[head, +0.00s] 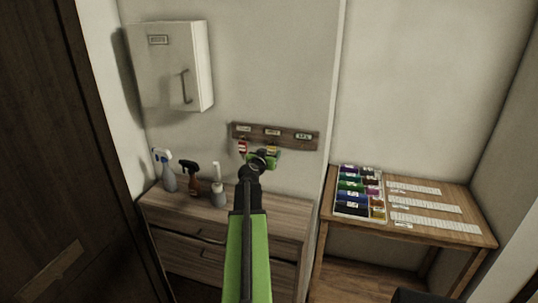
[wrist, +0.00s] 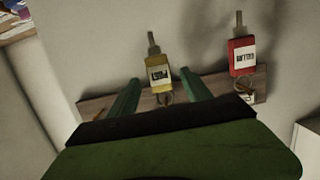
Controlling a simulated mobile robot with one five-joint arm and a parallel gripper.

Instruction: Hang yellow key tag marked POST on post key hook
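The yellow key tag (wrist: 158,73) shows in the wrist view, with a metal key at one end and a ring towards the wooden hook board (wrist: 110,100). Its label print is too blurred to read. My gripper (wrist: 161,86) is open, its two green fingers on either side of the tag, with gaps visible between. In the head view my gripper (head: 263,160) is just below the board (head: 288,137), near the middle label, and mostly hides the yellow tag. A red key tag (wrist: 242,57) hangs beside it, under the board's left label in the head view (head: 242,146). The hook itself is hidden.
Spray bottles (head: 191,178) and a pump bottle (head: 218,186) stand on the dresser (head: 275,212) below the board. A white wall cabinet (head: 170,66) is at upper left. A wooden table (head: 458,235) with a colourful tray (head: 337,209) and paper strips is at right.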

